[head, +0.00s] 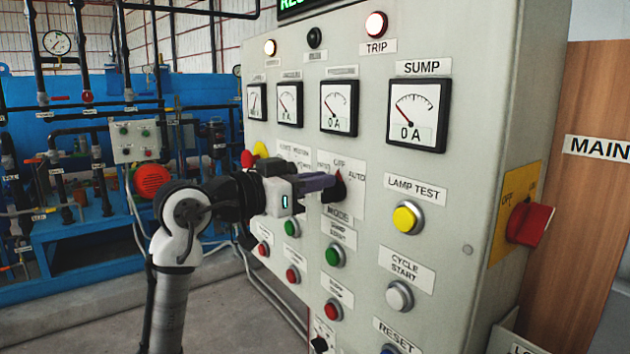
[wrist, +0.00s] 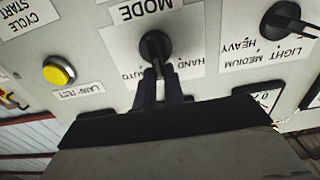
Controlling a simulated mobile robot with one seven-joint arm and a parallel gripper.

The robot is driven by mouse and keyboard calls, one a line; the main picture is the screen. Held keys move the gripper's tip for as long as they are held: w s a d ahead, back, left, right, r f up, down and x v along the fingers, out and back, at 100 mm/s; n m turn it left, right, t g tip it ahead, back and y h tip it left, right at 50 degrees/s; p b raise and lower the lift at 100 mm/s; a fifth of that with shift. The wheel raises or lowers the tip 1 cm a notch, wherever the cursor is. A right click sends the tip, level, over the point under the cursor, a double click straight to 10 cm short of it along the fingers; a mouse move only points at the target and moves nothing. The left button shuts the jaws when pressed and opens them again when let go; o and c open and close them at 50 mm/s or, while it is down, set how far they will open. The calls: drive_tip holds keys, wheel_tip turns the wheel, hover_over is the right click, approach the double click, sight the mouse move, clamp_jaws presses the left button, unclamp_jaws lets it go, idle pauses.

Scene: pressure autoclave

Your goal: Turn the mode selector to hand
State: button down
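The mode selector (head: 338,190) is a black rotary knob on a white plate on the grey panel. In the head view, OFF is above it and AUTO at its upper right; its red mark points up toward OFF. In the wrist view, which is upside down, the knob (wrist: 155,46) sits between AUTO at left and HAND at right, with MODE above. My gripper (head: 328,184) reaches it from the left in the head view. Its dark fingers (wrist: 158,72) are close together, with the knob's narrow handle between the tips. They hide the OFF label in the wrist view.
A second black selector (wrist: 282,20), marked LIGHT, MEDIUM and HEAVY, is beside it. The yellow lamp test button (head: 408,217), green buttons, red buttons and meters surround the knob. A red main switch (head: 529,223) protrudes at right. Blue machinery (head: 90,200) stands behind at left.

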drive_tip(key=shift+n, duration=0.3)
drive_tip(key=shift+w+a+f+n+p, duration=0.2)
drive_tip(key=shift+n+p, duration=0.6)
drive_tip(key=shift+n, duration=0.75)
drive_tip(key=shift+w+a+f+n+p, duration=0.25)
drive_tip(key=shift+n+p, duration=0.55)
drive_tip(key=shift+n, duration=0.8)
drive_tip(key=shift+w+a+r+n+p, duration=0.1)
drive_tip(key=shift+w+n+p, duration=0.2)
drive_tip(key=shift+n+p, duration=0.9)
drive_tip(key=shift+f+n+b, duration=0.1)
drive_tip(key=shift+n+b, duration=0.3)
drive_tip(key=shift+n, duration=0.05)
drive_tip(key=c, duration=1.5)
unclamp_jaws()
